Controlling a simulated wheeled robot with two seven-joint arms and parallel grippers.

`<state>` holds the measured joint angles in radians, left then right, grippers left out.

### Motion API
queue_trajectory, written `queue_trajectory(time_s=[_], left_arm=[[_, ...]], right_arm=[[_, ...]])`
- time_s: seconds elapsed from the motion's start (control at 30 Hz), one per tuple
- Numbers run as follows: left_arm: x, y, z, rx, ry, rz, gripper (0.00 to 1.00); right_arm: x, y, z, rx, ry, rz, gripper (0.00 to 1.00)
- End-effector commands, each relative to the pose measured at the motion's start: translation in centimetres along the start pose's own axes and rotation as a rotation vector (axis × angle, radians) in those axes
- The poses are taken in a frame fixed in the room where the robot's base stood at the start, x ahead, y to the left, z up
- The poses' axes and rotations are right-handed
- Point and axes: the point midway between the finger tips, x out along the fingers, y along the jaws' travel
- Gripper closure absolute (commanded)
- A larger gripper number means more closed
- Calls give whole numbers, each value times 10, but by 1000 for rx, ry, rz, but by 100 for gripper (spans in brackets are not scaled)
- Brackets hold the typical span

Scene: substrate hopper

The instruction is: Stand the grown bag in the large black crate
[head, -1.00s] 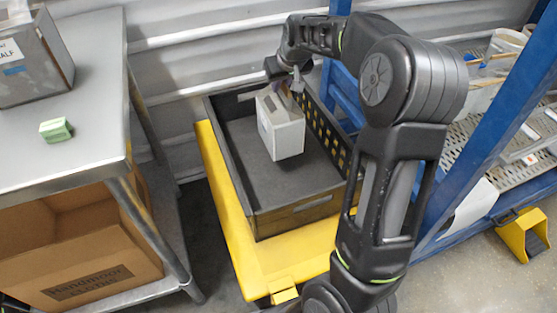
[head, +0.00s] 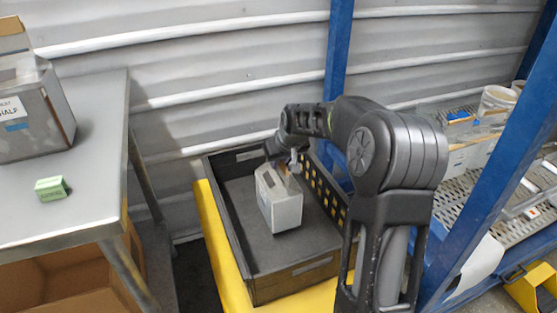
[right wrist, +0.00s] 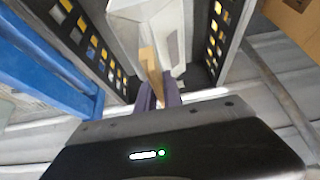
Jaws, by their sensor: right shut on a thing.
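The grown bag (head: 282,208) is a pale grey-white, box-shaped bag with a narrowed top. It is upright, within the walls of the large black crate (head: 294,283), towards its middle. I cannot tell whether its base touches the crate floor. My right gripper (head: 291,168) is above the bag and shut on its top. In the right wrist view the purple fingers of the gripper (right wrist: 159,95) close on a tan strip at the top of the bag (right wrist: 128,22). The crate's slotted side (right wrist: 84,38) shows there too. My left gripper is out of view.
The crate sits on a yellow base (head: 222,262). A metal table (head: 95,190) at left carries a grey box (head: 38,125) and a small green box (head: 51,188). A blue rack (head: 495,165) stands close on the right. A corrugated wall (head: 230,65) is behind.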

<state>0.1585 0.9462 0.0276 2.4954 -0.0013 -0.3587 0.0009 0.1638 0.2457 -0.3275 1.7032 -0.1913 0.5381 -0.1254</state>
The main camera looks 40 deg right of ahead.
Motion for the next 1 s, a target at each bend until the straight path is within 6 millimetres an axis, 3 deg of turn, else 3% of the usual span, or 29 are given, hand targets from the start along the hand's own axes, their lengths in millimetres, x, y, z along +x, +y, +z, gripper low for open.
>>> queue_trajectory(time_s=[0.3, 0.67, 0.7, 1.0], left_arm=[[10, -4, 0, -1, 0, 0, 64], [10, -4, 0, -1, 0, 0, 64], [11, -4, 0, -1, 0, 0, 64], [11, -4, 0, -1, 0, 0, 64]], right_arm=[[33, 0, 17, 1, 8, 0, 100], [35, 0, 18, 0, 9, 0, 100], [38, 0, 22, 1, -1, 0, 88], [37, 0, 22, 1, -1, 0, 67]])
